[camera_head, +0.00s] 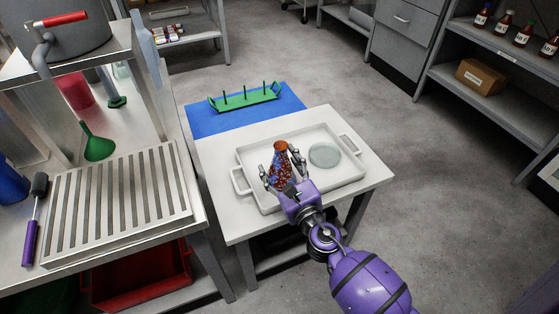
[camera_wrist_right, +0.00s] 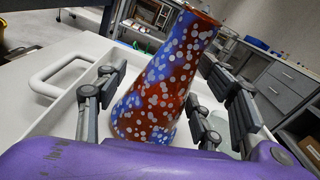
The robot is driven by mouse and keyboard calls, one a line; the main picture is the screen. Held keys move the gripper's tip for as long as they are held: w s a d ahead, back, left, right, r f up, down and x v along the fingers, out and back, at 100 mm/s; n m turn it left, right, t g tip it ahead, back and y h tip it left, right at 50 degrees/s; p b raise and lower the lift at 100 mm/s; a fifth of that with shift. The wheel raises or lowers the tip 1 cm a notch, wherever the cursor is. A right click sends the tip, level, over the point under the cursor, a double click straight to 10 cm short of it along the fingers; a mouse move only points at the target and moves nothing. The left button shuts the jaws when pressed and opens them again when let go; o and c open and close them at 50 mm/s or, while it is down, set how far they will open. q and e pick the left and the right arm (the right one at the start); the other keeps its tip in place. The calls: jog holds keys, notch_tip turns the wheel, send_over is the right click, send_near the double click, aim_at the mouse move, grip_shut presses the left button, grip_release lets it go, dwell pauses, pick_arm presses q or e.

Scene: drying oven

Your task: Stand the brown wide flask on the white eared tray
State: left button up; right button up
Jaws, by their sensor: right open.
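The brown wide flask (camera_head: 281,162), a conical flask patterned with blue and white spots, stands in the white eared tray (camera_head: 262,204) on the small white table. It also shows in the right wrist view (camera_wrist_right: 165,85), where its base is on the tray floor. My right gripper (camera_head: 283,176) is open, with its fingers on either side of the flask. In the right wrist view, gaps show between the fingers (camera_wrist_right: 165,100) and the flask. The near part of the flask's base is partly hidden by the gripper in the head view. My left gripper is not in view.
A clear round glass dish (camera_head: 324,155) lies in the tray, right of the flask. A green rack with pegs (camera_head: 246,98) stands on a blue mat (camera_head: 205,119) behind the tray. A metal bench with a slatted rack (camera_head: 117,205) is at left. The table's front right is clear.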

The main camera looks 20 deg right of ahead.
jog(key=s, duration=0.3)
jog(key=s+b, duration=0.1)
jog(key=s, duration=0.6)
jog(key=shift+s+d, duration=0.25)
jog(key=shift+s+r+b, duration=0.2)
jog(key=shift+s+b, duration=0.15)
jog(key=shift+s, duration=0.05)
